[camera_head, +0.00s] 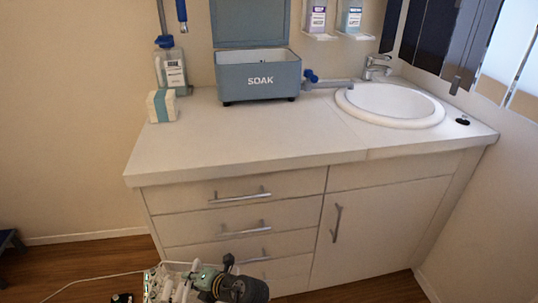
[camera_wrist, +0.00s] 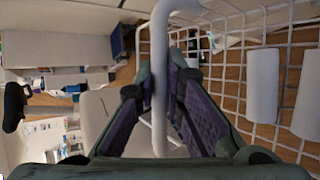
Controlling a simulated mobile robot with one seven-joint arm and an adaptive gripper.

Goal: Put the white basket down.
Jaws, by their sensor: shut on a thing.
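The white wire basket fills the right side of the wrist view, and its thick white handle (camera_wrist: 158,50) runs between my fingers. My gripper (camera_wrist: 172,78) is shut on this handle. White cylinders (camera_wrist: 262,85) show against the basket's wire grid. In the head view my gripper (camera_head: 192,284) is low at the bottom edge, in front of the drawers. White parts beside it there are too small and cut off to tell apart. The basket's underside is hidden.
The white counter (camera_head: 250,145) has a wide clear front area. A blue-grey SOAK box (camera_head: 258,82) with its lid up, a small white and teal pack (camera_head: 161,106), a bottle (camera_head: 172,72) and a sink (camera_head: 391,101) line the back. Drawers and wooden floor lie below.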

